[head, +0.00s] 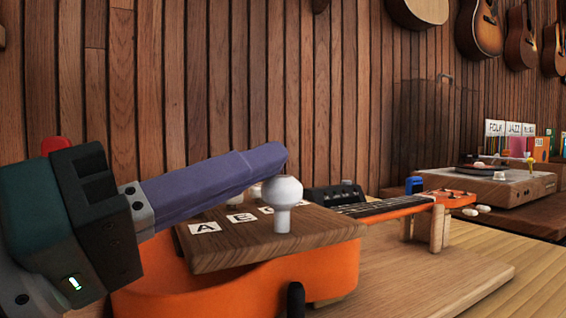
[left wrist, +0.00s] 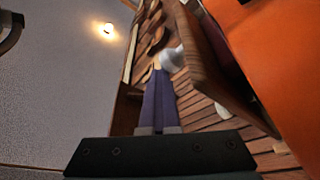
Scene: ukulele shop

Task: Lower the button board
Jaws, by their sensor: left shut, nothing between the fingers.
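A white round knob (head: 282,203) stands upright on the board. My left gripper (head: 284,158) is shut and empty. Its purple fingers reach over the board and their tips are at the top of the knob; I cannot tell whether they touch. The left wrist view shows the shut fingers (left wrist: 160,72), the knob (left wrist: 171,60) and the board's edge (left wrist: 205,62).
The ukulele neck (head: 395,206) extends right onto a wooden support (head: 438,228). A wooden turntable (head: 490,190) and record sleeves (head: 515,140) stand at the back right. A slatted wall (head: 230,80) with hanging guitars is behind. The wooden base (head: 430,275) is bare at front right.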

